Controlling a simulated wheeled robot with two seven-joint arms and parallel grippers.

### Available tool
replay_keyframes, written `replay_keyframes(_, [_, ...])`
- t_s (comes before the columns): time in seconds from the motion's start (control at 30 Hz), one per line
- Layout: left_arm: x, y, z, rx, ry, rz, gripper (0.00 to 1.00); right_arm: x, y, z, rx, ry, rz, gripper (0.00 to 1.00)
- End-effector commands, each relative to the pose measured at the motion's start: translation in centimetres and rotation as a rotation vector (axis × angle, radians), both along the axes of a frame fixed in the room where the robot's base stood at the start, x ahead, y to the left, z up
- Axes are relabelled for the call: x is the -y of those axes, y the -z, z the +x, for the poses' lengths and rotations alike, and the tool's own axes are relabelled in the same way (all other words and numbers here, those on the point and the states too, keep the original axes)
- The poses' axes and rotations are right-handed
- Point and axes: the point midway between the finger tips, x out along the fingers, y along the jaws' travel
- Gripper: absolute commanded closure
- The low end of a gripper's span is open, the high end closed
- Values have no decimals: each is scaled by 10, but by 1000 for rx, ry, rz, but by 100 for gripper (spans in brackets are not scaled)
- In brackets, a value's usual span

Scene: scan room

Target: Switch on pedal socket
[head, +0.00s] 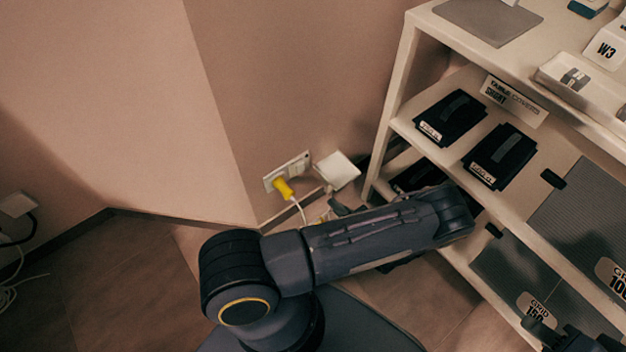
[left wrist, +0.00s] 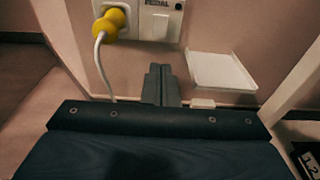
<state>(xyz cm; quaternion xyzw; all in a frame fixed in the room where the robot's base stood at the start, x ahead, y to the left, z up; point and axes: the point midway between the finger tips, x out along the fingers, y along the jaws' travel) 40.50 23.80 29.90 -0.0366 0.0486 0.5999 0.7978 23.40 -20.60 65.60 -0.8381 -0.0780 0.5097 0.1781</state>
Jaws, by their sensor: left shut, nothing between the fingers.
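The white pedal socket panel (head: 297,167) is low on the wall in the head view, left of the shelf. In the left wrist view the panel (left wrist: 147,28) bears the label "PEDAL" at the top edge, with a small dark switch mark (left wrist: 178,6) beside it. A yellow plug (left wrist: 108,22) with a white cord sits in its left part; the plug also shows in the head view (head: 283,187). My left gripper (left wrist: 160,72) is shut and empty, below the panel in that picture. My right gripper (head: 560,337) is partly in view at the lower right; its fingers are unclear.
A white square plate or box (left wrist: 222,71) is on the wall right of the panel; it also shows in the head view (head: 337,170). A white shelf (head: 398,95) with black packs (head: 452,117) stands close on the right. Another plug and cable (head: 18,205) are at far left.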

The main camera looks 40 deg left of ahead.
Motion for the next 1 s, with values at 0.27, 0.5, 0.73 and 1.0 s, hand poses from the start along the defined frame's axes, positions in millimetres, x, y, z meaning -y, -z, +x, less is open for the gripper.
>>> replay_keyframes(0.27, [-33, 6, 8, 0, -4, 2, 100, 0, 10, 0, 0, 0, 0, 64])
replay_keyframes(0.5, [-83, 14, 23, 0, -4, 1, 100, 0, 25, 0, 0, 0, 0, 64])
replay_keyframes(0.73, [-119, 18, 34, 1, -2, 0, 100, 0, 37, 0, 0, 0, 0, 64])
replay_keyframes(1.0, [-133, 17, 38, 0, 0, -1, 100, 0, 41, 0, 0, 0, 0, 64])
